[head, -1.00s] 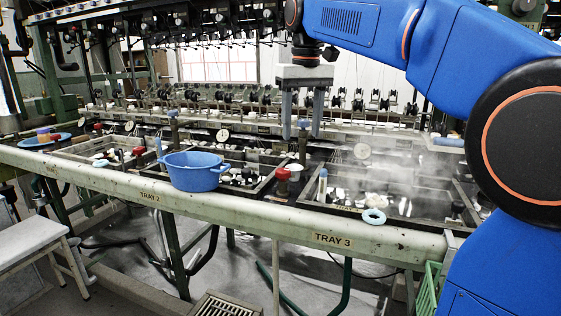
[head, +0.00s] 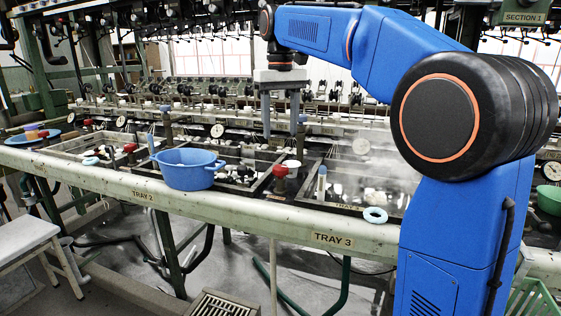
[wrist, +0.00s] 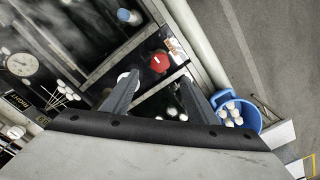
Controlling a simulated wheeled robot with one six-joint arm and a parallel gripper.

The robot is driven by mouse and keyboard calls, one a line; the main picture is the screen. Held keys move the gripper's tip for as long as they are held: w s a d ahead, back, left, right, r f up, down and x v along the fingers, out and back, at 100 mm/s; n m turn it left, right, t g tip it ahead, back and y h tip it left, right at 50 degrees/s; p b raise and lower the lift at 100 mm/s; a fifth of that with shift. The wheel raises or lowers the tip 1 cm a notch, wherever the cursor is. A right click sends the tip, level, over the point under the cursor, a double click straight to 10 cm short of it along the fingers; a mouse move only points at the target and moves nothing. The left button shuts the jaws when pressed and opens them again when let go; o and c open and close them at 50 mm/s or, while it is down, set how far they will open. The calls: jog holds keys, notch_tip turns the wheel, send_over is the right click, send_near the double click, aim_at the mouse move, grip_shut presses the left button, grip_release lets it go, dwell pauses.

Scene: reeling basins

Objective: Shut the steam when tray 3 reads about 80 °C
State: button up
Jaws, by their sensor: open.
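The tray 3 basin (head: 319,206) stands right of centre in the head view, above the TRAY 3 label (head: 333,239), with steam (head: 375,170) over it. A round dial gauge (head: 361,146) stands behind it, pale in the steam. A dial (wrist: 20,64) also shows in the wrist view; its reading is too small to tell. A red valve knob (head: 280,170) stands at the left corner of tray 3; a red knob (wrist: 160,62) shows beyond my fingers in the wrist view. My gripper (head: 281,134) is open and empty, pointing down above and behind the red knob, apart from it.
A blue pot (head: 190,171) stands on the front ledge left of the knob; white cocoons show inside it in the wrist view (wrist: 245,127). A pale blue ring (head: 375,215) lies on the ledge before tray 3. Another red knob (head: 130,148) and dial (head: 217,131) stand farther left.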

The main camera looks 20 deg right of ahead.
aim_at(281, 166)
notch_tip(281, 166, down, 10)
jog(key=shift+f, duration=0.2)
dwell(0.3)
jog(key=c, duration=1.1)
